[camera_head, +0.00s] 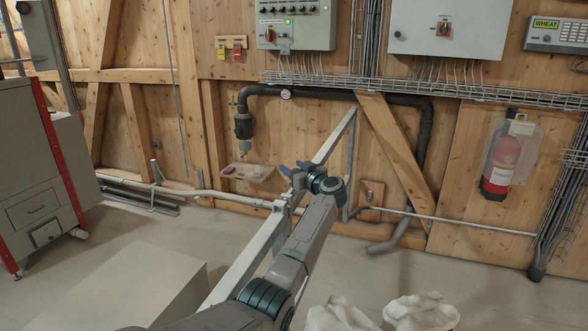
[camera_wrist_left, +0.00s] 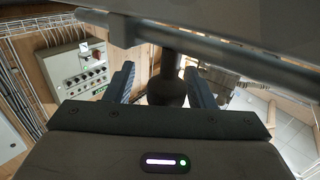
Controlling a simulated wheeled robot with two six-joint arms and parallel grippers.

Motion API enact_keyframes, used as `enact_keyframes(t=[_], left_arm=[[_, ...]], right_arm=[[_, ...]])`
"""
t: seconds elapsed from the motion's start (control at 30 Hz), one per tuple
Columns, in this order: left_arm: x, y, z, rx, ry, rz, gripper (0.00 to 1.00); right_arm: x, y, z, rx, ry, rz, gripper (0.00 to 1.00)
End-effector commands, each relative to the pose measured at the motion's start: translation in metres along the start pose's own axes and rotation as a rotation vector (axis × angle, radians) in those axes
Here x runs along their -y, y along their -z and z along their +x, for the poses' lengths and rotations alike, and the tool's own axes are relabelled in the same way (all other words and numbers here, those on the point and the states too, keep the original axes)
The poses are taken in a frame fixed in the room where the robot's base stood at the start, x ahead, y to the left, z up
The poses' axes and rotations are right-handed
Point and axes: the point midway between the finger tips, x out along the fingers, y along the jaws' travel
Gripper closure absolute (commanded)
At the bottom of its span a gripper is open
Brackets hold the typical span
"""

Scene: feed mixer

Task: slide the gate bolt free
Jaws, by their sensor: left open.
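The gate's pale metal rails (camera_head: 250,250) run slanting from the lower middle up to an upright post in the head view. My left gripper (camera_head: 296,168) is at the rails, its blue fingers spread. In the left wrist view a dark, rounded knob (camera_wrist_left: 168,88), apparently the bolt's handle, lies between the fingers of the open left gripper (camera_wrist_left: 161,86). A metal bar (camera_wrist_left: 225,52) crosses above it. I cannot tell whether the fingers touch the knob. In the head view my wrist and arm hide the knob. My right gripper is not in view.
A grey control cabinet (camera_head: 295,25) and a black pipe (camera_head: 330,94) are on the wooden wall behind. A fire extinguisher (camera_head: 501,166) hangs at the right. White sacks (camera_head: 420,312) stand at the bottom, and a pale box (camera_head: 135,285) lies left of my arm.

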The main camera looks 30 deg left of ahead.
Motion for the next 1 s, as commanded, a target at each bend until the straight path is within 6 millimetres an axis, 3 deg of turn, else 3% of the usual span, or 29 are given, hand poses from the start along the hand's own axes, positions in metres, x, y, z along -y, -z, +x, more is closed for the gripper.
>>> enact_keyframes(t=[0.17, 0.6, 1.0], left_arm=[[-0.001, -0.002, -0.016, 0.001, -0.001, 0.0, 0.51], [-0.003, -0.003, -0.096, 0.001, -0.003, -0.001, 0.51], [-0.002, -0.001, -0.108, 0.0, -0.001, 0.001, 0.51]], right_arm=[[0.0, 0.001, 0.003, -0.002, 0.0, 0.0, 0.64], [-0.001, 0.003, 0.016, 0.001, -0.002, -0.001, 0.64], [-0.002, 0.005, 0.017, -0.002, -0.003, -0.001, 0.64]])
